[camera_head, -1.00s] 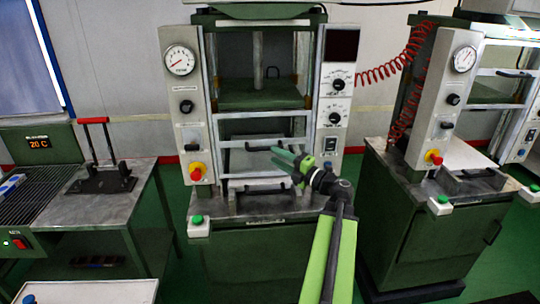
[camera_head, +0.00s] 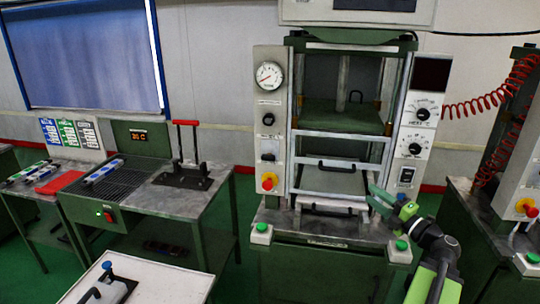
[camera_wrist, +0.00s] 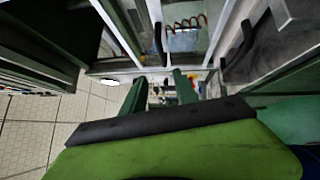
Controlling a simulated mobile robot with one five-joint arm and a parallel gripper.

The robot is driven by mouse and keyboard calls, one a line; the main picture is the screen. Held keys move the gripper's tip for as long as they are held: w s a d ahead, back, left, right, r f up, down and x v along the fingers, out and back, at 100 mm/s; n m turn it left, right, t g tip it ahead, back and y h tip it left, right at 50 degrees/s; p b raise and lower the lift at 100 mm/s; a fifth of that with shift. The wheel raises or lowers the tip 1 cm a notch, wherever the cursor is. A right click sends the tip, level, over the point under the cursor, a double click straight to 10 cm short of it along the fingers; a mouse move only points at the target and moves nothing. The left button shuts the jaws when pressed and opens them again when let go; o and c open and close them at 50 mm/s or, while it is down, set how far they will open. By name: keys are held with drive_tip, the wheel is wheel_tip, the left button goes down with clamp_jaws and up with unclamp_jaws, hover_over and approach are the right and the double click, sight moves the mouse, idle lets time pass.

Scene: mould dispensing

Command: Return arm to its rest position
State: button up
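My gripper (camera_head: 376,198) is green and sits at the lower right of the middle press (camera_head: 263,130), in front of its right side. My green and black arm reaches up to it from the bottom right. In the wrist view my gripper (camera_wrist: 160,88) shows two dark green fingers standing apart with nothing held between them. Whether the fingers touch the press cannot be told.
A mould plate with a handle (camera_head: 332,207) lies on the press's front ledge. A second press (camera_head: 515,190) stands at the right edge. A workbench (camera_head: 150,210) with a red-handled tool (camera_head: 186,150) stands left. A pale table (camera_head: 185,284) is front left.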

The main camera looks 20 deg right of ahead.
drive_tip(key=w+a+r+m+t+h, duration=0.1)
drive_tip(key=w+a+m, duration=0.4)
drive_tip(key=w+a, duration=1.1)
drive_tip(key=w+a+r+m+h, duration=0.1)
drive_tip(key=w+a+m, duration=0.4)
drive_tip(key=w+a, duration=1.1)
drive_tip(key=s+a+f+m+g+h, duration=0.1)
drive_tip(key=s+a+f+m+g, duration=0.25)
drive_tip(key=f, duration=0.35)
drive_tip(key=s+a+f+m+g+h, duration=0.1)
drive_tip(key=s+a+f+m+g, duration=0.2)
drive_tip(key=f, duration=0.4)
drive_tip(key=s+a+f+m+g+h, duration=0.1)
drive_tip(key=s+a+f+m+g, duration=0.15)
drive_tip(key=f+g, duration=0.4)
drive_tip(key=s+a+f+m+g+y, duration=0.1)
drive_tip(key=s+f+g, duration=0.2)
drive_tip(key=s, duration=0.5)
drive_tip(key=s+a+f+m+g+y, duration=0.1)
drive_tip(key=s+f+g, duration=0.3)
drive_tip(key=s, duration=0.5)
drive_tip(key=shift+a+f, duration=0.55)
drive_tip(key=shift+f, duration=0.15)
drive_tip(key=shift+s, duration=0.1)
